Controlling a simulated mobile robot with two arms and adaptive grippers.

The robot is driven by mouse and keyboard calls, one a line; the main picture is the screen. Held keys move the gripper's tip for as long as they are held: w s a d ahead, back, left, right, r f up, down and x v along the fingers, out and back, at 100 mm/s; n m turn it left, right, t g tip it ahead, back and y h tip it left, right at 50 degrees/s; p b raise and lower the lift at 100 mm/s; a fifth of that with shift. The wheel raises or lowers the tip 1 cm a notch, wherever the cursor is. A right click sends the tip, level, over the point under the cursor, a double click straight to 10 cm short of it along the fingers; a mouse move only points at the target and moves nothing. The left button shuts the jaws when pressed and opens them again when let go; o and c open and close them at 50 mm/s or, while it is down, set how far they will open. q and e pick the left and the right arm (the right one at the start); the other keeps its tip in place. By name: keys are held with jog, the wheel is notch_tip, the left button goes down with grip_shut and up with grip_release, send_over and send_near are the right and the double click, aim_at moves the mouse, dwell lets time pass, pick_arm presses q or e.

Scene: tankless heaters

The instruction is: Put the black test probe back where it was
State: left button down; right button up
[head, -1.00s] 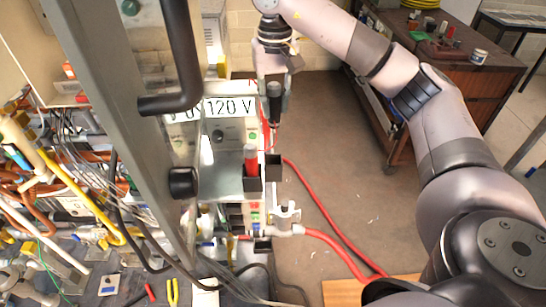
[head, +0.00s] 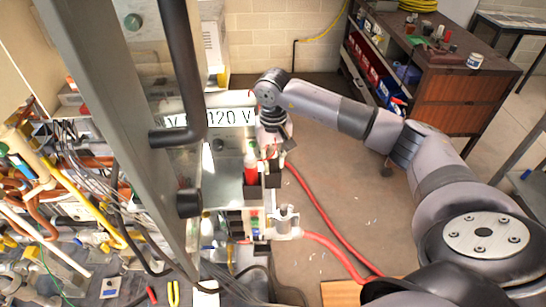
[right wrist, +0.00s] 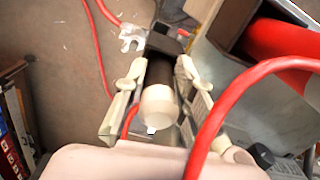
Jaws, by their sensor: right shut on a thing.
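My right gripper (head: 274,150) is above a black holder slot (head: 273,178) at the right side of the heater cabinet. In the right wrist view its two pale fingers (right wrist: 157,95) are shut on the black test probe (right wrist: 158,75), which has a cream end facing the camera. The probe's lower end is at a dark slot piece; I cannot tell how far inside it is. In the head view the gripper mostly hides the probe. The red test probe (head: 251,168) stands in the neighbouring black holder (head: 252,193). My left gripper is not in view.
A panel labelled 120 V (head: 230,117) is behind the holders. A grey door frame with a black handle (head: 185,75) stands left. Red hoses (head: 325,215) run over the floor on the right, and a red cable (right wrist: 225,110) arches close to my gripper. A wooden workbench (head: 440,75) is farther back.

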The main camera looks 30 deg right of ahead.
jog(key=shift+f, duration=0.15)
jog(key=o, duration=0.9)
notch_tip(320, 180, up, 12)
jog(key=b, duration=0.4)
jog(key=shift+f, duration=0.25)
jog(key=shift+r, duration=0.45)
